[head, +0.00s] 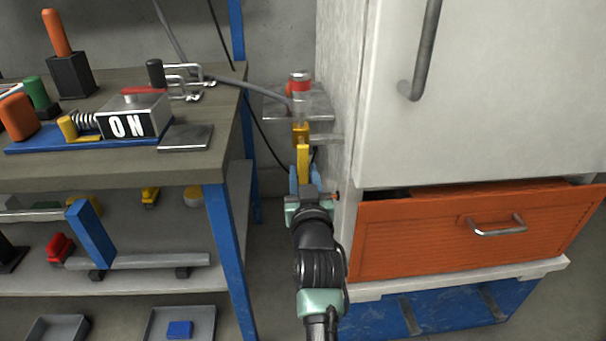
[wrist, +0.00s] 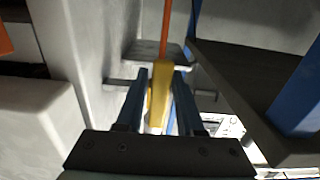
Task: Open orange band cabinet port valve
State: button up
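The cabinet with the orange band (head: 440,232) stands at the right in the head view. The yellow valve lever (head: 302,162) hangs beside its left side, below a metal cylinder with a red band (head: 300,84). My gripper (head: 304,184) is at the lever's lower end. In the wrist view, the lever (wrist: 160,92) runs between the two blue-grey fingers of my gripper (wrist: 159,78). The fingers are apart, with narrow gaps visible beside the lever, so they are around it but do not look clamped on it. The lever's lower end is partly hidden by my gripper.
A workbench (head: 190,178) with a blue leg (head: 222,250) stands close on the left. It holds an ON switch box (head: 132,118) and other items. The orange front stands slightly open under the white door (head: 490,90). The gap between bench and cabinet is narrow.

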jog(key=shift+o, duration=1.2)
jog(key=s+p, duration=0.3)
jog(key=s, duration=1)
